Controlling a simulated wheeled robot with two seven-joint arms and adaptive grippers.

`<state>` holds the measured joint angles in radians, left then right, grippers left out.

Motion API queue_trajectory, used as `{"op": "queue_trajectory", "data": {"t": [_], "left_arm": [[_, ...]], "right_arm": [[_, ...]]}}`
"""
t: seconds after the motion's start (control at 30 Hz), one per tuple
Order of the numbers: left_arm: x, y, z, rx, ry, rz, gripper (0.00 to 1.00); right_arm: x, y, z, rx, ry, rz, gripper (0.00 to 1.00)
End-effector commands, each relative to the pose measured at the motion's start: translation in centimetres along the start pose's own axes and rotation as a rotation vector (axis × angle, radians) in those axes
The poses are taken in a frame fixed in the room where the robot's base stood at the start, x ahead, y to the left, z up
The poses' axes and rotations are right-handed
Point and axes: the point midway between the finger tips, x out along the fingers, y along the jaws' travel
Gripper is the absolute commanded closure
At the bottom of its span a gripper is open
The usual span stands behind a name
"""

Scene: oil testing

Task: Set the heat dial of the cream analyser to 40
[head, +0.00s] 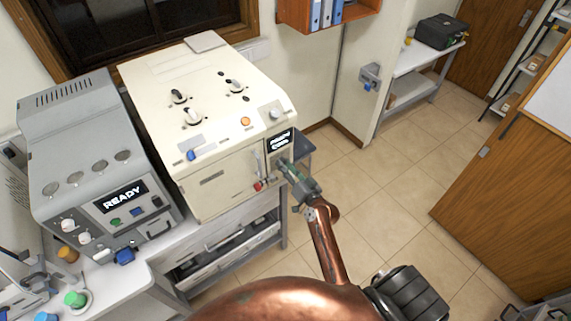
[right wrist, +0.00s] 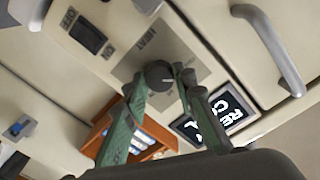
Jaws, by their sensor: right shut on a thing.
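The cream analyser (head: 225,165) is the cream-coloured machine on the bench, left of centre in the head view. My right gripper (head: 284,164) is at its right front, just below the small lit display (head: 281,140). In the right wrist view the dark round heat dial (right wrist: 158,74) sits on a grey plate with a label that seems to read HEAT. My right gripper (right wrist: 161,80) is shut on this dial, one green finger on each side. A pale mark shows on the dial; its setting is not readable. In the head view the dial is hidden by the gripper. My left gripper is not in view.
A grey machine (head: 95,165) with a READY display stands left of the analyser. A bar handle (right wrist: 272,50) and the display (right wrist: 222,110) lie close to the dial in the wrist view. Open tiled floor (head: 375,190) is to the right; a wooden cabinet (head: 510,210) stands further right.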

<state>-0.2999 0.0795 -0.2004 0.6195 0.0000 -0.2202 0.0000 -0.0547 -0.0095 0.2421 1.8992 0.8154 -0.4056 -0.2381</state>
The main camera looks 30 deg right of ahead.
Motion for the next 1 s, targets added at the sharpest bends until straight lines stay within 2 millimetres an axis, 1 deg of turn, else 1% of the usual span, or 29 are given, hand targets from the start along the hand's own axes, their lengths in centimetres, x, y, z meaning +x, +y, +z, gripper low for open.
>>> {"op": "queue_trajectory", "data": {"t": [0.03, 0.1, 0.3, 0.5, 0.7, 1.0], "left_arm": [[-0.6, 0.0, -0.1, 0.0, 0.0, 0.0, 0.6], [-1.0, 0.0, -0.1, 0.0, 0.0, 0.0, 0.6], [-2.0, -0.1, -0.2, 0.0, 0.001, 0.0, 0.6], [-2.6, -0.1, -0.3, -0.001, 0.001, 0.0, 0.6], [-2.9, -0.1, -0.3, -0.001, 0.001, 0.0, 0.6], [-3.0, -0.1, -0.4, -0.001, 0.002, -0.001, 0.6]], "right_arm": [[0.0, -0.1, -0.3, 0.038, -0.001, 0.001, 0.99], [0.0, -0.1, -0.3, 0.098, -0.004, 0.001, 0.99], [0.0, 0.0, -0.3, 0.25, -0.01, 0.004, 0.99], [0.0, 0.0, -0.3, 0.365, -0.015, 0.004, 0.99], [0.0, 0.0, -0.2, 0.43, -0.018, 0.005, 0.99], [0.0, 0.1, -0.2, 0.456, -0.018, 0.005, 0.99]]}}
